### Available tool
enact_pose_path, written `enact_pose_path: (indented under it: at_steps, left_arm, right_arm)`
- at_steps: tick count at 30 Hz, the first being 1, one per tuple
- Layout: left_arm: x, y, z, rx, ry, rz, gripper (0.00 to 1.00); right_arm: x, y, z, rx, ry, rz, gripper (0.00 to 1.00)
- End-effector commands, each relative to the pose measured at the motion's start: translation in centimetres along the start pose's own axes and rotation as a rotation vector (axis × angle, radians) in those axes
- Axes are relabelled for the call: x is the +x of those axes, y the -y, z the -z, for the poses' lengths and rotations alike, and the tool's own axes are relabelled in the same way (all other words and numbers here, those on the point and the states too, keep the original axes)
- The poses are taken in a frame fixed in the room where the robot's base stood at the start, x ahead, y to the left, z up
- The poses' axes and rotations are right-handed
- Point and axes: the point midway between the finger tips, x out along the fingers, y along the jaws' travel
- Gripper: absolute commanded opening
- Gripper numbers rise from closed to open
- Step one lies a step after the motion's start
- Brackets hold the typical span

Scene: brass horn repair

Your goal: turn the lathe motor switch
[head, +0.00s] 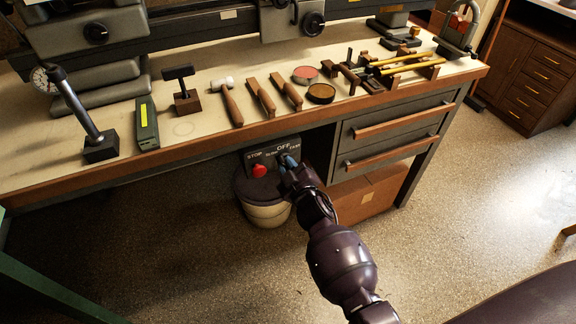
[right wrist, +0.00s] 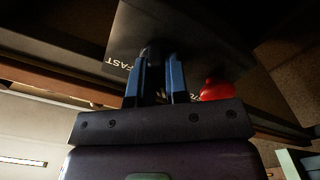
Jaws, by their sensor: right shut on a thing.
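The lathe motor switch panel (head: 247,155) hangs under the front edge of the bench. Its labels read STOP, OFF and FAST, with one more partly hidden. A red stop button (head: 259,171) sits on its left part; it also shows in the right wrist view (right wrist: 215,90). My right gripper (head: 288,161) reaches up to the right part of the panel. In the right wrist view its two blue fingers (right wrist: 160,75) are shut on the dark switch knob (right wrist: 152,50), which is mostly hidden between them. The knob's exact pointing direction cannot be told. My left gripper is not in view.
A bucket (head: 265,212) stands on the floor below the panel. A cardboard box (head: 370,195) and the drawer unit (head: 395,133) are to the right. The bench top (head: 190,128) holds a hammer (head: 230,100), files and other tools. The floor in front is open.

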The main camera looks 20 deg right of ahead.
Motion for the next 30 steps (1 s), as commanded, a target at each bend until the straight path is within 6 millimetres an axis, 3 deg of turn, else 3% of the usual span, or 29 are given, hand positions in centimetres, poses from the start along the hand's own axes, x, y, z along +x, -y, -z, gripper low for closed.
enact_pose_path:
  at_steps: [14,15,19,30]
  left_arm:
    - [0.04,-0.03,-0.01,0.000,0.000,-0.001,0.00]
    - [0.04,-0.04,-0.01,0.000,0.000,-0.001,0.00]
    - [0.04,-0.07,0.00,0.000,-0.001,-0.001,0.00]
    - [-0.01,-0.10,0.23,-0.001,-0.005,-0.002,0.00]
  right_arm:
    - [-0.06,0.07,-0.10,-0.014,0.002,0.001,0.00]
    - [-0.05,0.07,-0.10,-0.014,0.002,0.001,0.21]
    - [-0.04,0.05,-0.08,-0.014,0.001,0.001,0.40]
    - [-0.42,-0.03,0.01,-0.013,0.000,0.000,0.40]
